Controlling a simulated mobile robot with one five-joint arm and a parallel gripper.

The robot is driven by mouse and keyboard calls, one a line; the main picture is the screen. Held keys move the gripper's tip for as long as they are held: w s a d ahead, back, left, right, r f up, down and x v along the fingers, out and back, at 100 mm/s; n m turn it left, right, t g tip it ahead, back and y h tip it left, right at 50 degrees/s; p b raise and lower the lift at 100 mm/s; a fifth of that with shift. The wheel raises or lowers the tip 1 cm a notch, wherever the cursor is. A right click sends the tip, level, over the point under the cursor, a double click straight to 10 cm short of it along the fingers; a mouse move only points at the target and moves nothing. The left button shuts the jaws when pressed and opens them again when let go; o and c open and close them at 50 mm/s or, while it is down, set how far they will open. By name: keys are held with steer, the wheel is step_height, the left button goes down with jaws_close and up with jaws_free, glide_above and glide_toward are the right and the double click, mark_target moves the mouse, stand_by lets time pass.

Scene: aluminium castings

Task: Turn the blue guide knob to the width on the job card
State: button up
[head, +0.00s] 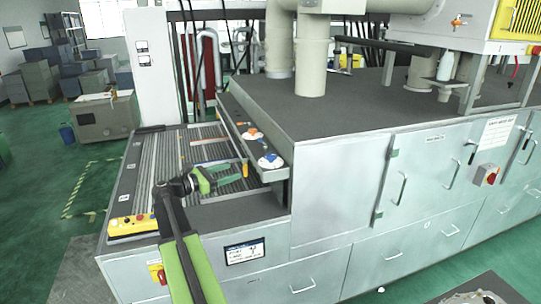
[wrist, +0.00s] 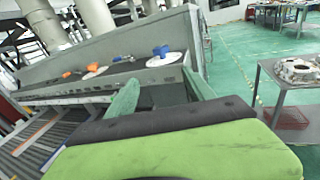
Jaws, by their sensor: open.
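The blue guide knob (head: 270,158) sits on a white round dial on the grey ledge beside the slatted conveyor. In the wrist view the blue knob (wrist: 161,51) shows beyond and between my fingertips. My gripper (head: 240,170) is open and empty, with green fingers, left of the knob and apart from it. In the wrist view my gripper (wrist: 162,90) has its fingers spread wide. A framed card (head: 245,251) is on the front panel below; its print is too small to read, and I cannot tell if it is the job card. The dial's marks are unreadable.
An orange knob (head: 251,132) on its own dial stands farther along the ledge. The slatted conveyor (head: 160,165) lies under my arm. A large grey machine housing (head: 330,110) rises right of the ledge. A table with castings (wrist: 295,70) stands at right in the wrist view.

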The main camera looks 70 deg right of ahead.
mark_target(270, 155)
steer(key=shift+g, duration=0.3)
steer(key=x, duration=0.6)
steer(key=r+x, duration=0.1)
steer(key=x, duration=1.1)
steer(key=shift+s+d+r, duration=0.25)
steer(key=shift+r, duration=0.1)
jaws_close()
steer(key=shift+s+a+n+t+h, duration=0.15)
steer(key=shift+n+t+h, duration=0.3)
steer(key=shift+n+t, duration=0.15)
steer(key=shift+s+a+n+t+h, duration=0.15)
steer(key=shift+n+t+h, duration=0.35)
steer(key=shift+t, duration=0.1)
steer(key=n+t+h, duration=0.1)
steer(key=t, duration=0.1)
steer(key=shift+d+n+t, duration=0.1)
steer(key=shift+n+t, duration=0.2)
steer(key=shift+n, duration=0.1)
steer(key=shift+w+d+n+t, duration=0.15)
steer(key=shift+w+n+t, duration=0.1)
steer(key=shift+n+t, duration=0.25)
